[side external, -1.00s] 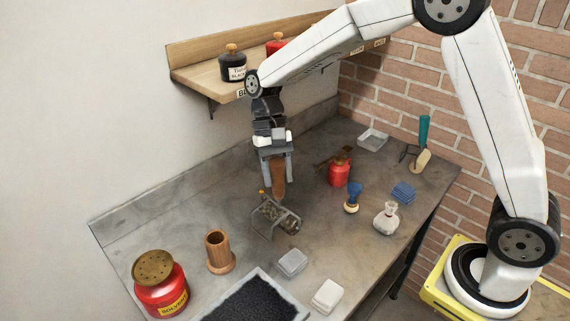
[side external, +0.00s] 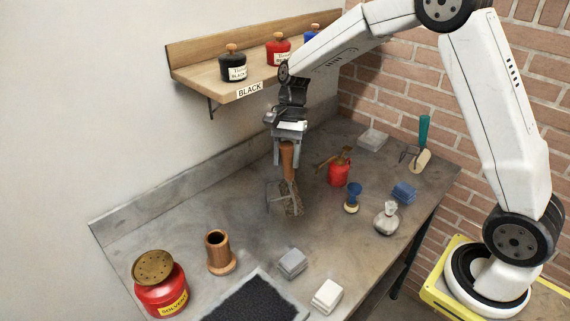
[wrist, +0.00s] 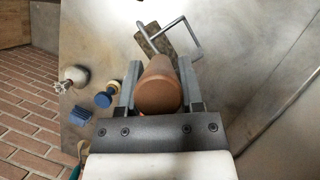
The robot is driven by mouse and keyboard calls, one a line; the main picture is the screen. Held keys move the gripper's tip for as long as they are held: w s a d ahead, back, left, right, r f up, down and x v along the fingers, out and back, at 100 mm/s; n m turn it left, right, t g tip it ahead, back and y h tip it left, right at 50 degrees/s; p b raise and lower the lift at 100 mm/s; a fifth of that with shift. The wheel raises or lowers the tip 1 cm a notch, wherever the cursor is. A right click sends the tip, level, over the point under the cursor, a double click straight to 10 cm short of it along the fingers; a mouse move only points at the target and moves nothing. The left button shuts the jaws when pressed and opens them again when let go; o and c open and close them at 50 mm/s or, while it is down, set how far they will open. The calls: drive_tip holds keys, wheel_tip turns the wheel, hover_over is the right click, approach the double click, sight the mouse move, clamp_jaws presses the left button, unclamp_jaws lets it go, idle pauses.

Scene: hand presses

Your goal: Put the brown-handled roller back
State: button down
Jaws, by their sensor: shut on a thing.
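My gripper (side external: 287,158) is shut on the brown handle (side external: 287,148) of the roller. The roller's wire frame and dark, stained cylinder (side external: 291,199) hang below the handle, apparently above the bench. In the wrist view the handle (wrist: 158,88) sits between both fingers, with the wire frame (wrist: 190,38) beyond it. A teal-handled roller (side external: 423,135) stands upright at the far right end of the bench, beside a dark wire holder (side external: 407,154); how it is held is too small to tell.
A wooden cup (side external: 219,252), solvent can (side external: 160,285) and ink slab (side external: 256,304) are nearer. A shelf (side external: 205,85) overhangs behind.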

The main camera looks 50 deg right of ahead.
drive_tip(key=m, duration=0.2)
drive_tip(key=w+m+t, duration=0.1)
drive_tip(key=m, duration=0.1)
drive_tip(key=m+t, duration=0.1)
drive_tip(key=shift+w+a+f+m+y, duration=0.1)
drive_tip(key=shift+w+f+m+y, duration=0.15)
drive_tip(key=shift+m+y, duration=0.15)
drive_tip(key=m+t, duration=0.1)
drive_tip(key=m, duration=0.1)
drive_tip(key=w+m+t, duration=0.1)
drive_tip(key=m, duration=0.2)
drive_tip(key=shift+d+f+h, duration=0.1)
drive_tip(key=shift+d+h, duration=0.1)
drive_tip(key=shift+h, duration=0.1)
drive_tip(key=shift+f, duration=0.15)
drive_tip(key=shift+f, duration=2.95)
unclamp_jaws()
